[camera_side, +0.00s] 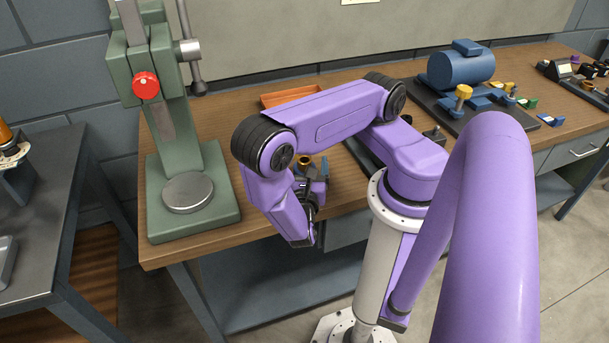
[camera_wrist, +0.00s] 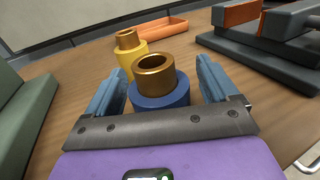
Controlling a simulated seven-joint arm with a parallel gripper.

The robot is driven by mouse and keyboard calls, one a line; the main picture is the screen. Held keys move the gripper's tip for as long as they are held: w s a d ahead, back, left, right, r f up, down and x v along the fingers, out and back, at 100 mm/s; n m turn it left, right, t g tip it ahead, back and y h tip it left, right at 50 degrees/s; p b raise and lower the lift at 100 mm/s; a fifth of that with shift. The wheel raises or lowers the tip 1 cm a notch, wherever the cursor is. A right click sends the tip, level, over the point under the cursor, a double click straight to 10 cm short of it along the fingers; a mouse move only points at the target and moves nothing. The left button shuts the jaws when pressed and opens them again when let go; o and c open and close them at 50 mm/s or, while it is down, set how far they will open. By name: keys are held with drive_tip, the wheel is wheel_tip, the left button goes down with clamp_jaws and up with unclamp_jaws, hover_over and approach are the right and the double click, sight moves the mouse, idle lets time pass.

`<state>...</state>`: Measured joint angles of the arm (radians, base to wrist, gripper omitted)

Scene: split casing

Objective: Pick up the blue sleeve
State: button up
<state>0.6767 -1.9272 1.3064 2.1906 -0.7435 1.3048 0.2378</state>
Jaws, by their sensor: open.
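The blue sleeve (camera_wrist: 162,98) stands upright on the wooden bench in the wrist view, with a bronze bushing (camera_wrist: 156,70) standing up out of its top. My gripper (camera_wrist: 161,72) is open, with one blue-grey finger to the left of the sleeve and one to the right. A gap shows between the sleeve and the fingers. The sleeve's base is hidden by the gripper body. In the side view, my gripper (camera_side: 318,185) is low at the bench's front edge, and the arm covers most of that spot. A bronze ring (camera_side: 304,161) shows beside it; I cannot tell which sleeve it belongs to.
A yellow sleeve (camera_wrist: 132,61) with a bronze bushing stands just behind the blue one. An orange tray (camera_wrist: 153,31) lies farther back. A dark fixture with orange-lined jaws (camera_wrist: 262,42) is at right. The green press (camera_side: 190,195) stands at left. Bare bench lies left of the sleeves.

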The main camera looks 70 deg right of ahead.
drive_tip(key=shift+w+d, duration=0.1)
drive_tip(key=shift+d, duration=0.1)
clamp_jaws()
drive_tip(key=shift+r, duration=0.1)
drive_tip(key=shift+r, duration=0.1)
